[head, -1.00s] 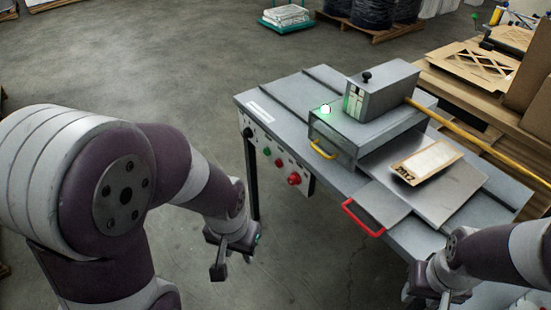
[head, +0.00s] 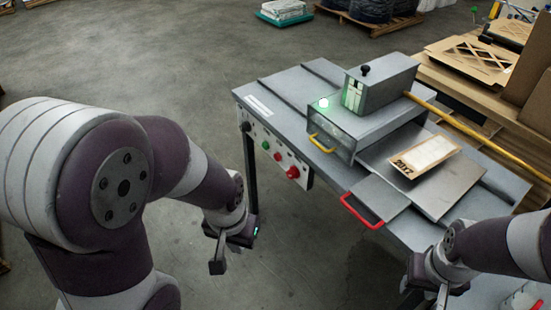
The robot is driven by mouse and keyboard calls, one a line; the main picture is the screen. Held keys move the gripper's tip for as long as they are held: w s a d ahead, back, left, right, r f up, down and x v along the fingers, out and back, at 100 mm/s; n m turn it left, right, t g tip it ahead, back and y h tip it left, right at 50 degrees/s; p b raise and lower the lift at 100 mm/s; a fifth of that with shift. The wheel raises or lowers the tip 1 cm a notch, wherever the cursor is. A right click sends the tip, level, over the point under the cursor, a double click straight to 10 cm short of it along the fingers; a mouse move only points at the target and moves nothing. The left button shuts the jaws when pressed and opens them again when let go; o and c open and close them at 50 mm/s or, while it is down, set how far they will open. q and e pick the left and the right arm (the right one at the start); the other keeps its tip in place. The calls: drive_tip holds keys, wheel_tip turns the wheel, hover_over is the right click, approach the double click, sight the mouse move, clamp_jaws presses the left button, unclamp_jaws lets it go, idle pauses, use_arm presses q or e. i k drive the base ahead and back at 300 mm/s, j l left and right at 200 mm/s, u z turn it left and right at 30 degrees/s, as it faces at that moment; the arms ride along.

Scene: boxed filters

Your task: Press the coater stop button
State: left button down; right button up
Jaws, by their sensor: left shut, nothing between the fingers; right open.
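Which one is the stop button cannot be read. My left gripper (head: 217,266) is shut and empty, hanging in front of and below the panel, apart from the buttons. My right gripper (head: 441,297) is open at the lower right, partly cut off by the bottom edge.
A yellow bar (head: 480,137) runs along the right side. Cardboard (head: 510,95) stands behind it.

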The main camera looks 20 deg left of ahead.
sight(277, 157)
drive_tip(key=i+j+u, duration=0.2)
drive_tip(key=i+u, duration=0.15)
drive_tip(key=i+j+u, duration=0.15)
drive_tip(key=i+u, duration=0.55)
